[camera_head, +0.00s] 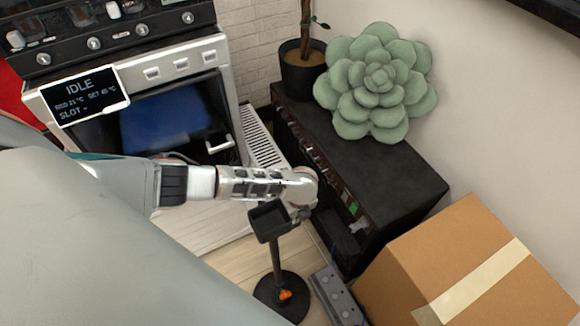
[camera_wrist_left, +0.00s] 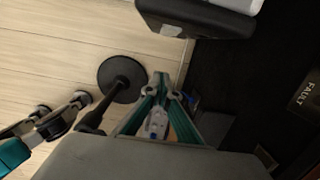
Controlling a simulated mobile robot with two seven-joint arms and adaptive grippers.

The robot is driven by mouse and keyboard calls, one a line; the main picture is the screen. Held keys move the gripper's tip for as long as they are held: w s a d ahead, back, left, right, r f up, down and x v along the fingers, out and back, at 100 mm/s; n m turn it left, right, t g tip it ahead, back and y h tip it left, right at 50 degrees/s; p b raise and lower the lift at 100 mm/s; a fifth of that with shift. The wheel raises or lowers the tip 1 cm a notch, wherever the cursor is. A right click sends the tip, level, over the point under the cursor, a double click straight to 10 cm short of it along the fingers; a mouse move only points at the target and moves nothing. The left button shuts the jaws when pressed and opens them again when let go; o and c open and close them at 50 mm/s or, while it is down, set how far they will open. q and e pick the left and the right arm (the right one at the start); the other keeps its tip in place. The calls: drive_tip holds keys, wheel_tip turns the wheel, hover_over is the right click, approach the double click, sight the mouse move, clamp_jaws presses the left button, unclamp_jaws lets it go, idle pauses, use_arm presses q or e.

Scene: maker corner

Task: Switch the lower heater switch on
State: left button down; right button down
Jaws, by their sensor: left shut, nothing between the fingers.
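My left arm reaches across the head view from the left, its wrist in front of the black cabinet (camera_head: 405,180). My left gripper (camera_head: 302,214) is small and partly hidden there. In the left wrist view its teal fingers (camera_wrist_left: 161,78) are together with nothing between them. They are over the floor, beside a dark panel (camera_wrist_left: 245,75) with a "FAULT" label (camera_wrist_left: 304,92). The white machine (camera_head: 185,60) at the upper left has several small switches and a display (camera_head: 85,97) reading "IDLE". I cannot tell which control is the lower heater switch.
A black stand (camera_head: 276,255) with a small tray on top is close to the left gripper. A cardboard box (camera_head: 470,260) is at the lower right. A grey strip with buttons (camera_head: 335,295) lies on the floor. A green succulent cushion (camera_head: 375,85) and potted plant (camera_head: 301,75) are on the cabinet.

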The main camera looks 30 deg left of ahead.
use_arm(q)
drive_tip(key=shift+f, duration=0.15)
use_arm(e)
drive_tip(key=shift+f, duration=0.1)
